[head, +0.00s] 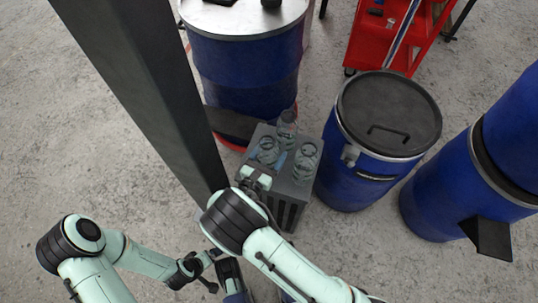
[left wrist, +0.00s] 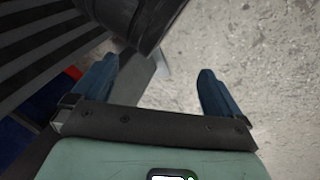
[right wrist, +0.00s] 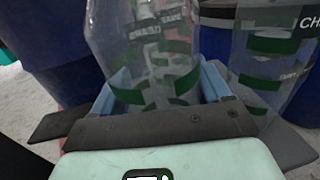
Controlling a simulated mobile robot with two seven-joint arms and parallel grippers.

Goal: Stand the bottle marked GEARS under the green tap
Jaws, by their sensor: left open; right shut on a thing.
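My right gripper (head: 257,178) is shut on a clear bottle (right wrist: 143,45) with green bands, close in front of it in the right wrist view. I cannot read the lettering on this bottle for certain. A second clear bottle (right wrist: 262,75) stands beside it with a label starting "CH". In the head view several clear bottles (head: 304,162) stand together on the dark grey crate (head: 293,205). My left gripper (left wrist: 155,85) is open and empty, low at the bottom of the head view (head: 211,269). I cannot make out a green tap in any view.
A blue drum (head: 347,180) with a black lid and a grey tap (head: 350,155) stands right of the crate. Another blue drum (head: 245,75) stands behind. More blue drums (head: 440,205) are at the right. A dark post (head: 140,90) crosses on the left. A red cart (head: 385,45) stands at the back.

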